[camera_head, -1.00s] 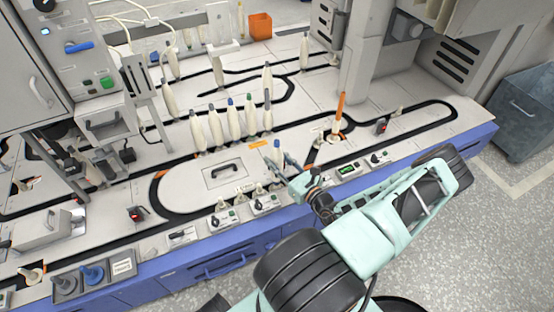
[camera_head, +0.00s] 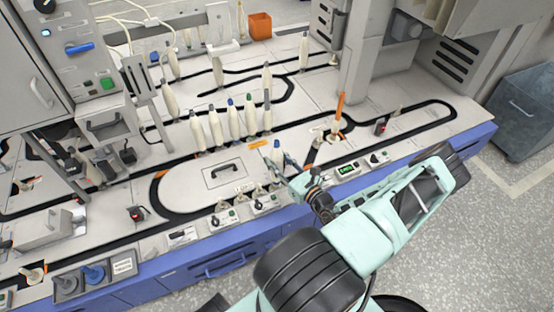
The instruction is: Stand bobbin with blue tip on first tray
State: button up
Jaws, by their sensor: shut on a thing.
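My gripper (camera_head: 281,167) is shut on a white bobbin with a blue tip (camera_head: 277,147), at the front of the machine's white deck. The bobbin looks roughly upright; its lower part is hidden by the gripper. Another white bobbin with a blue tip (camera_head: 233,120) stands in a row behind, beside ones with green and grey tips. I cannot tell which tray is the first.
Control boxes (camera_head: 265,203) line the front edge. An orange post (camera_head: 340,105) stands to the right. A black track (camera_head: 160,195) loops around a panel with a black handle (camera_head: 222,168). More bobbins stand at the back, near an orange bin (camera_head: 260,26).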

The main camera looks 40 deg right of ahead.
jog(key=shift+f+b, duration=0.4)
jog(key=shift+f, duration=0.25)
jog(key=o, duration=1)
jog(key=shift+o, duration=0.2)
jog(key=shift+s, duration=0.1)
